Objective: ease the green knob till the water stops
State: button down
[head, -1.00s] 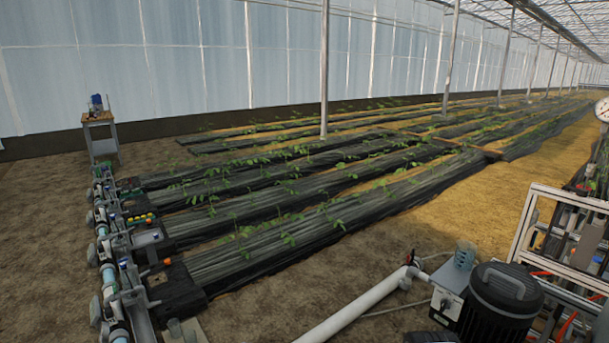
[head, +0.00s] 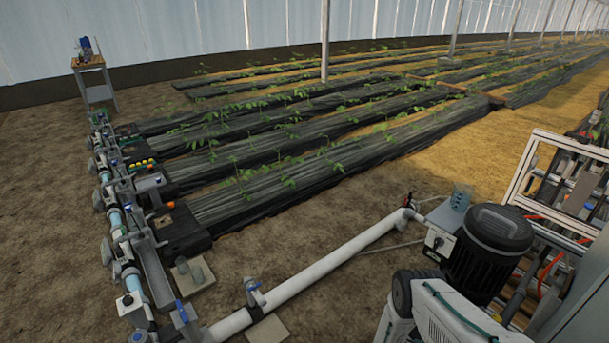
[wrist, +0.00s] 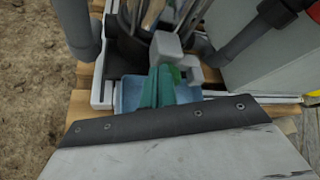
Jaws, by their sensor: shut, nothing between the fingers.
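I cannot make out a green knob for certain in either view, and no running water can be told. In the wrist view my gripper (wrist: 157,88) shows as two green fingers side by side, shut and empty. They are over or in front of a small blue tray (wrist: 130,96); whether they touch it I cannot tell. A line of grey and pale blue pipework with valves (head: 113,218) runs down the left of the head view. Blue-handled valves (head: 254,289) stand near the white pipe. My gripper is not seen in the head view.
A thick white pipe (head: 325,264) crosses the ground to a control box and black pump (head: 492,243). A white rack (head: 545,175) stands at the right. Planted black rows (head: 270,190) fill the middle. Bare soil lies at left. The wrist view shows grey pipes (wrist: 85,28) and wooden slats.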

jog(key=shift+w+a+f, duration=0.1)
jog(key=shift+f, duration=0.05)
dwell(0.5)
jog(key=s+a, duration=0.3)
jog(key=a, duration=0.2)
jog(key=shift+s+r, duration=0.15)
jog(key=shift+r, duration=0.15)
dwell(0.3)
